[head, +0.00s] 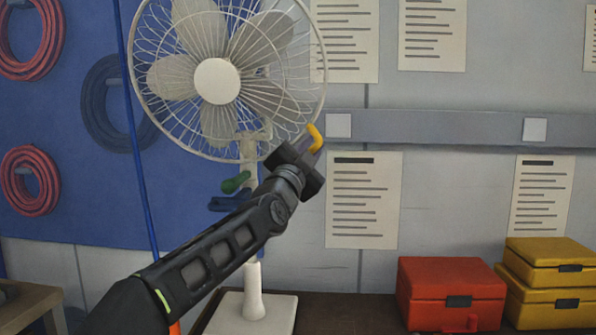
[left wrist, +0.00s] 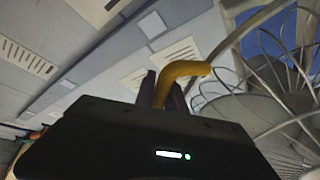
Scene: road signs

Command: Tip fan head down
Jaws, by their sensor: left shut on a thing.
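A white fan stands on a dark bench, its round caged head (head: 217,81) facing me at the top of a white stem and square base (head: 253,309). A yellow bent handle (head: 316,136) shows at the lower right of the cage. My left gripper (head: 309,150) is shut on this handle, partly hidden by its own body. In the left wrist view the yellow handle (left wrist: 180,72) rises from between the dark fingers, with the fan cage (left wrist: 265,110) close on the right. A green knob (head: 236,183) sticks out left of the stem. My right gripper is not in view.
A red case (head: 451,292) and stacked yellow cases (head: 549,282) stand on the bench at the right. Coiled cables (head: 30,181) hang on the blue board at the left. A thin blue pole (head: 136,140) runs upright left of the fan. Paper sheets hang on the wall behind.

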